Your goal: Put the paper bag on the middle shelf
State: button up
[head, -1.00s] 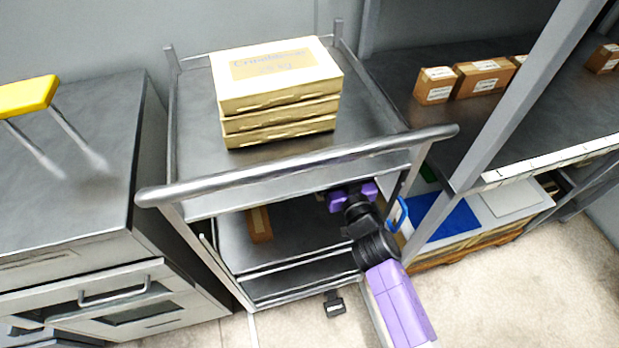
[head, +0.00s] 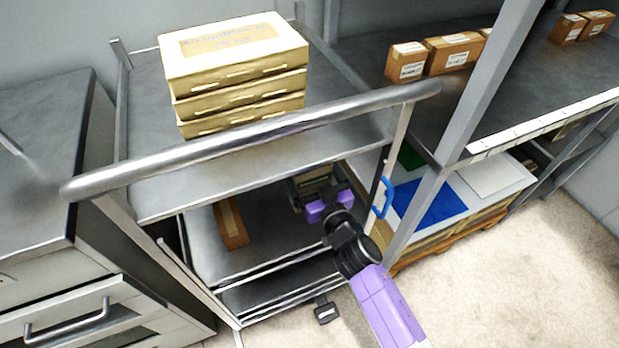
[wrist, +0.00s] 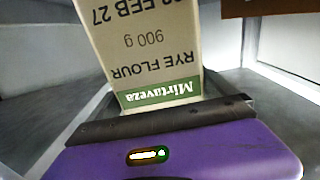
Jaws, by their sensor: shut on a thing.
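The paper bag (wrist: 150,50) is a pale flour bag with a green label band, printed "Rye flour 900 g", and appears upside down in the wrist view. In the head view the bag (head: 303,190) is partly hidden by my gripper (head: 328,205). My gripper is shut on it, inside the trolley below the top deck. The purple gripper body also shows in the wrist view (wrist: 180,150). The middle shelf (head: 215,262) of the metal trolley lies under the bag. I cannot tell whether the bag touches the shelf.
A brown box (head: 231,222) stands on the middle shelf to the left. Several stacked cream boxes (head: 235,75) sit on the top deck, behind the push handle (head: 250,135). A rack (head: 480,90) with brown cartons stands at the right, close to my arm.

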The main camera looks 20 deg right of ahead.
jog(key=shift+f, duration=0.2)
jog(key=shift+f, duration=0.15)
jog(key=o, duration=1.7)
jog(key=shift+f, duration=0.1)
jog(key=s+b, duration=0.1)
jog(key=s, duration=1.1)
